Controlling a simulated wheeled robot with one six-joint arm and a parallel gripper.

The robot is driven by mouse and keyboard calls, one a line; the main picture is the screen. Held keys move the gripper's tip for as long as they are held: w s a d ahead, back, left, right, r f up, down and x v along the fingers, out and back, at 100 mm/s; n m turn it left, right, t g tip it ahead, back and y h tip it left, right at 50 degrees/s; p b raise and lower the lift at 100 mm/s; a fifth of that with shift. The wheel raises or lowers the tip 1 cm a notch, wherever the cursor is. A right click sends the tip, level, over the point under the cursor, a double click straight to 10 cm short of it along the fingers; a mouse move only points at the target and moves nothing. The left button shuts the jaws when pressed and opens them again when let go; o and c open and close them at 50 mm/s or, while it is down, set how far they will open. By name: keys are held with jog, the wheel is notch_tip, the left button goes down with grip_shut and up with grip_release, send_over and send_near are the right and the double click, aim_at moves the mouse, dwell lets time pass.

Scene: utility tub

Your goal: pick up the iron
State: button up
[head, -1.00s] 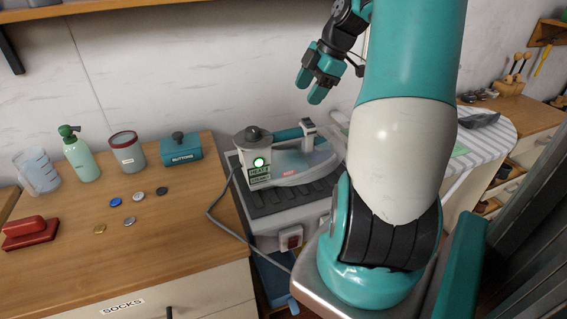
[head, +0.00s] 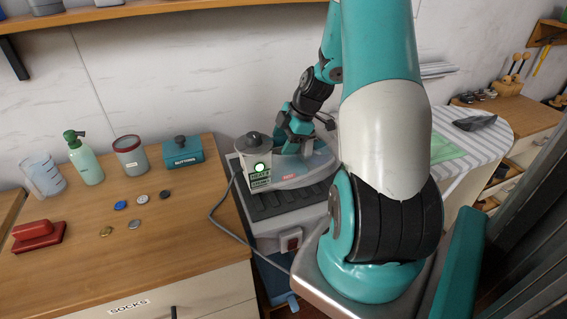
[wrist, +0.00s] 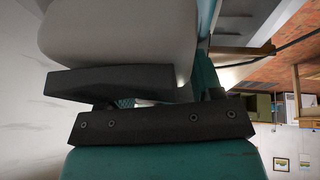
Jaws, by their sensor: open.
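The iron (head: 316,165) has a pale see-through body and lies on a dark ribbed rest (head: 268,207) on a grey stand, right of the wooden counter. A pale canister with a dark knob, a lit green lamp and a label (head: 258,165) stands at its left end. My gripper (head: 290,147) is down at the iron's handle, its jaws open, and it hides most of that handle. I cannot tell whether the jaws touch it. In the wrist view the dark jaw pads are apart, with a narrow gap (wrist: 150,102) between them.
A cord loops left of the stand. A striped ironing board (head: 470,150) stands right.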

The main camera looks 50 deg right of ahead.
jog(key=c, duration=1)
grip_shut()
jog(key=shift+w+r, duration=0.1)
